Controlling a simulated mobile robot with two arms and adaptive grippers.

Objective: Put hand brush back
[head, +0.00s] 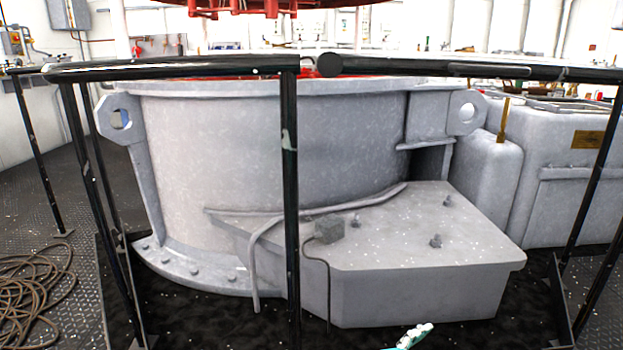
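A small white and teal object (412,337) pokes up at the bottom edge of the head view, right of the middle. It may be part of the hand brush, but most of it is cut off and I cannot tell for sure. What it rests on or what holds it is hidden below the frame. Neither of my grippers shows in the head view.
A black railing (290,180) stands in front of a large grey riveted machine housing (250,150). A coiled rope (35,295) lies on the dark tread-plate floor at left. A grey tank (570,160) stands at right.

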